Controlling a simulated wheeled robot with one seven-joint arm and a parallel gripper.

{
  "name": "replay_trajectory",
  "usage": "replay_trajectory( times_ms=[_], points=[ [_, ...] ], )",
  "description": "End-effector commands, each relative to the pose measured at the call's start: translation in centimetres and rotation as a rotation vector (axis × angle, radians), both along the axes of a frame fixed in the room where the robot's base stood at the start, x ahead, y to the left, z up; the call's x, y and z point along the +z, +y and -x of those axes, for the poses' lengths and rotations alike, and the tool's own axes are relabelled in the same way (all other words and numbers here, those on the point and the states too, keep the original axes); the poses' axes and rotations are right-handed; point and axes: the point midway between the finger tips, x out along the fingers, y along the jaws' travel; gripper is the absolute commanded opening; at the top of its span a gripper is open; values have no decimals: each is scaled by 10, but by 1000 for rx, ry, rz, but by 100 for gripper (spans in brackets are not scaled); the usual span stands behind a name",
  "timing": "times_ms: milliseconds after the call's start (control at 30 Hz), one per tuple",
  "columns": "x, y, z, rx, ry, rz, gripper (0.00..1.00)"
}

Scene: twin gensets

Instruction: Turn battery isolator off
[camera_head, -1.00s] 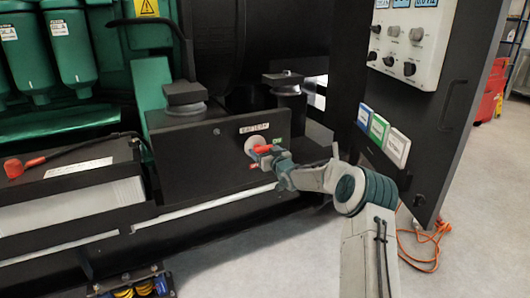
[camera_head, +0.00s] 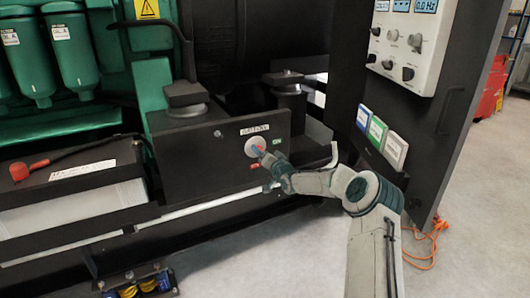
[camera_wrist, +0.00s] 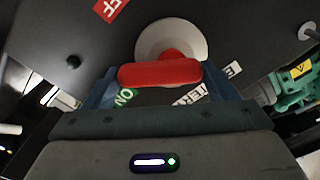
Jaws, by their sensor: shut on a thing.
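The battery isolator is a pale round base (camera_head: 254,146) with a red handle on a black panel, under a white battery label (camera_head: 254,130). In the wrist view the red handle (camera_wrist: 160,73) lies level across the picture, in front of the pale base (camera_wrist: 172,38). My gripper (camera_wrist: 160,82) is shut on the handle, one blue-grey finger at each side of it. In the head view my gripper (camera_head: 264,154) covers most of the handle. The green ON label (camera_head: 277,142) is right of the isolator and the red OFF label (camera_head: 254,166) is below it.
A battery box (camera_head: 80,205) with a red-capped cable stands at the left. Black mounts (camera_head: 183,97) rise behind the panel. An open black door with a control box (camera_head: 410,45) stands at the right.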

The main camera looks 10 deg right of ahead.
Motion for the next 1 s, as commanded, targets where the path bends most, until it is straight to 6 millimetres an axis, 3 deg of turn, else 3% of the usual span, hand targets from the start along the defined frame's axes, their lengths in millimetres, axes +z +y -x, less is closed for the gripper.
replay_trajectory(
  times_ms=[600,1000],
  points=[
    [-8,6,2,1,179,-550,57],
    [-9,9,3,1,259,-794,57]
  ],
)
